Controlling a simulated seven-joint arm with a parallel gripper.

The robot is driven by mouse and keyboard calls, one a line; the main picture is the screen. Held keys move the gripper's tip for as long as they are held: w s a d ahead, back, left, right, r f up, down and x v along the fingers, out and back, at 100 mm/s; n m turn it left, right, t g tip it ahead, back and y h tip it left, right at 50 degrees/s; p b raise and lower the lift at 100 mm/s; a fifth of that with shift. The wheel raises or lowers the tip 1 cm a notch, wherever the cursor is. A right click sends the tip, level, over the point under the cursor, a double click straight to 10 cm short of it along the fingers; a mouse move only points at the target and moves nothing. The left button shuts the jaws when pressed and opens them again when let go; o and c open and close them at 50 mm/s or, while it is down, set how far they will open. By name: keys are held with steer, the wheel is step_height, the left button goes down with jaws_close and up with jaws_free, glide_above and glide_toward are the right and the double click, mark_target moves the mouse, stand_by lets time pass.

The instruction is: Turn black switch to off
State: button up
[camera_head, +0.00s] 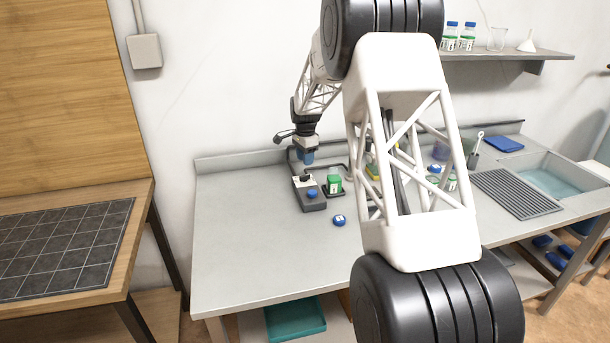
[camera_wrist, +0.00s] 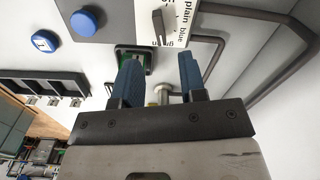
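A grey control box (camera_head: 315,204) sits on the bench, with a small dark switch (camera_head: 304,179) on a white patch at its far end and a round blue knob (camera_head: 312,193) nearer the front. In the wrist view a dark lever (camera_wrist: 158,27) stands on a white label (camera_wrist: 178,18) reading "plain blue" and "green"; which way it is set I cannot tell. My gripper (camera_head: 306,157) is above the box's far end. In the wrist view my gripper (camera_wrist: 160,76) has its two blue fingers apart, empty, and the lever shows beyond them.
A blue lid (camera_head: 339,221) lies in front. The bench's left part (camera_head: 240,230) is clear; a sink (camera_head: 555,183) is far right.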

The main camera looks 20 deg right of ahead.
mark_target(305, 178)
steer(key=shift+f, duration=3.6)
jaws_close()
